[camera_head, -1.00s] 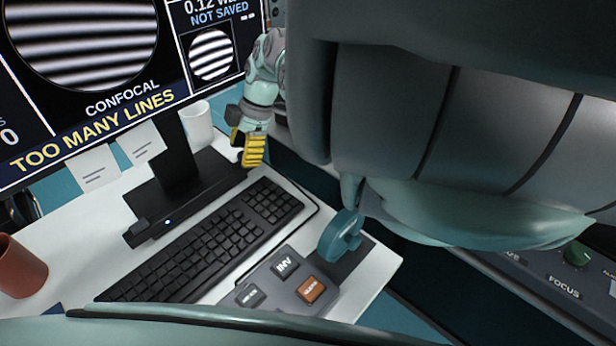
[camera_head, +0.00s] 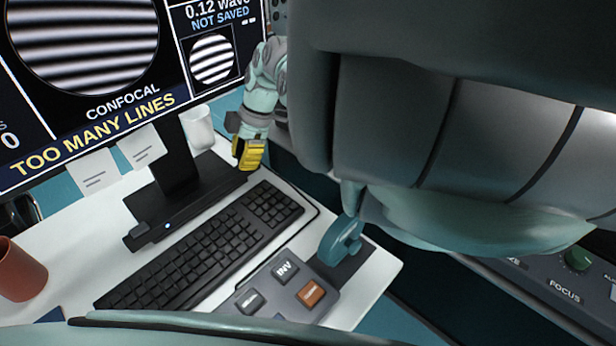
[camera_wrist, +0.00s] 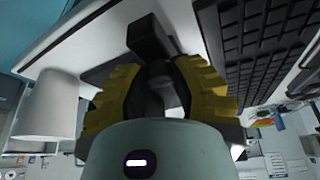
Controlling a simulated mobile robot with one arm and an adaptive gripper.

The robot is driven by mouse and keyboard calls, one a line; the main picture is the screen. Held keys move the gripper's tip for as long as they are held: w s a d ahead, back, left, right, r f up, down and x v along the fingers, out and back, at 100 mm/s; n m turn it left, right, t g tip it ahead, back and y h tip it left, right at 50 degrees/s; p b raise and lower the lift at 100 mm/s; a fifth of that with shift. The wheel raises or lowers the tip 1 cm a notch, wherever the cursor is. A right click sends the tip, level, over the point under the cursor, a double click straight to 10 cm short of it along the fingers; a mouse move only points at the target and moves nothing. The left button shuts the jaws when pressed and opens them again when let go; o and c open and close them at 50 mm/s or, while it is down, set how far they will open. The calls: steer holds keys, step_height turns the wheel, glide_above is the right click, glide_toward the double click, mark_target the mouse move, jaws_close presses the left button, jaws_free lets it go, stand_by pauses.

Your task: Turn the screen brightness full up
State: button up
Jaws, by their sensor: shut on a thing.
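The screen (camera_head: 95,95) at the upper left is lit, with light and dark stripes, "CONFOCAL" and "TOO MANY LINES". It stands on a black base with a dark bar (camera_head: 155,230) along its front and a small bluish light near the bar's left end. My gripper (camera_head: 246,158), with yellow fingers, is at the base's far right end. In the wrist view my gripper (camera_wrist: 157,85) is shut on a dark part (camera_wrist: 157,70) between the fingers. Its exact shape is partly hidden, and I cannot tell how far it is turned.
A black keyboard (camera_head: 205,250) lies close in front of the base. A white cup (camera_head: 198,128) stands behind it, left of my gripper. A button box (camera_head: 285,290) and a teal lever (camera_head: 342,238) are nearer. A reddish-brown cup (camera_head: 20,272) stands at left.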

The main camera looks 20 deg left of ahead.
steer(key=shift+r+p, duration=0.1)
steer(key=shift+p, duration=0.25)
jaws_close()
steer(key=m+p, duration=0.1)
steer(key=p, duration=0.1)
steer(key=m+y+p, duration=0.1)
steer(key=p, duration=0.1)
steer(key=shift+d+r+m+t, duration=0.15)
steer(key=shift+r+m+t, duration=0.15)
steer(key=shift+m, duration=0.1)
steer(key=shift+m+t+p, duration=0.3)
steer(key=shift+m+p, duration=0.5)
steer(key=shift+p, duration=0.35)
steer(key=m+t+p, duration=0.1)
steer(key=m+p, duration=0.3)
steer(key=shift+s+f+t+y, duration=0.15)
steer(key=shift+f+t+y, duration=0.05)
steer(key=shift+t+y, duration=0.2)
steer(key=shift+f+m+t+p, duration=0.2)
steer(key=shift+m+t+p, duration=0.3)
steer(key=shift+m, duration=0.7)
steer(key=o, duration=1)
jaws_free()
